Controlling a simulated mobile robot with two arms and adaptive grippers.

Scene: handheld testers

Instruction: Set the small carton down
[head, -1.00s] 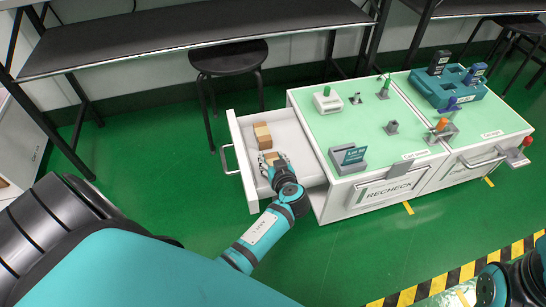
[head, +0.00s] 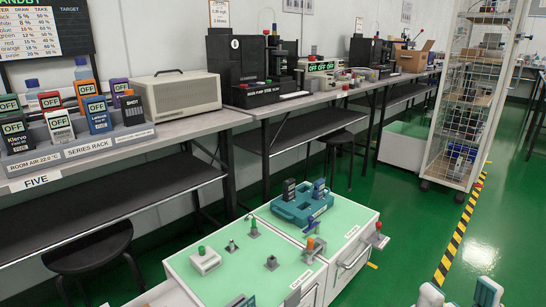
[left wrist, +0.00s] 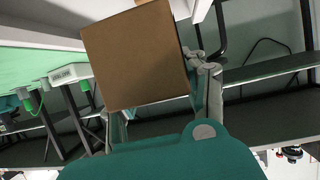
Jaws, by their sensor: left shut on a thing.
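The small carton (left wrist: 138,55) is a plain brown box, large and tilted in the left wrist view. My left gripper (left wrist: 160,98) is shut on it, with a grey finger showing at its right side and part of the other below its lower left. The carton hides what lies behind it, so I cannot tell whether it touches anything. The head view shows neither the carton nor my left gripper.
A white cabinet with a green top (head: 215,275) stands low in the head view, carrying a teal tester holder (head: 300,205) and several small fixtures. A long bench (head: 190,125) holds a series rack (head: 80,150). A wire cage trolley (head: 470,100) stands at right on open green floor.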

